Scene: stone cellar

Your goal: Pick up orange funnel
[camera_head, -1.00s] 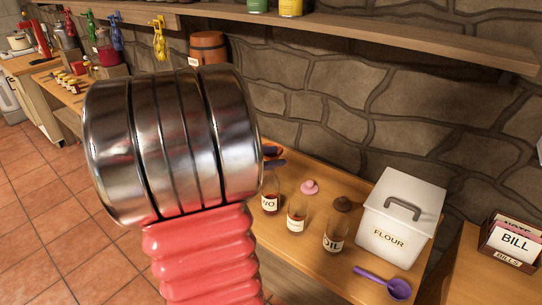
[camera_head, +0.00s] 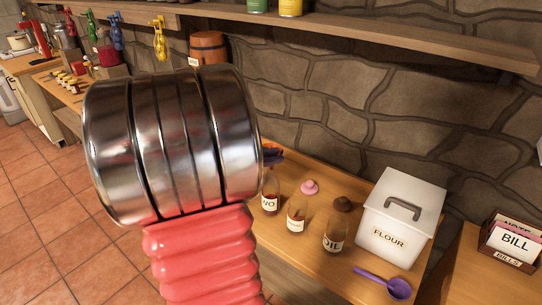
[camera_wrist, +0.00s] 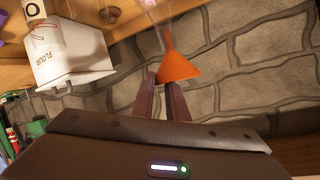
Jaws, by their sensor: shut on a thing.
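The orange funnel (camera_wrist: 178,68) shows in the wrist view, its wide mouth at the fingertips and its narrow spout pointing up in the picture. My gripper (camera_wrist: 165,80) is shut on the funnel's wide end.
Labelled bottles (camera_head: 296,219) stand on the wooden table. A white flour bin (camera_head: 400,218) and a purple ladle (camera_head: 385,282) are to the right. A stone wall (camera_head: 340,110) and shelf (camera_head: 380,35) are behind.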

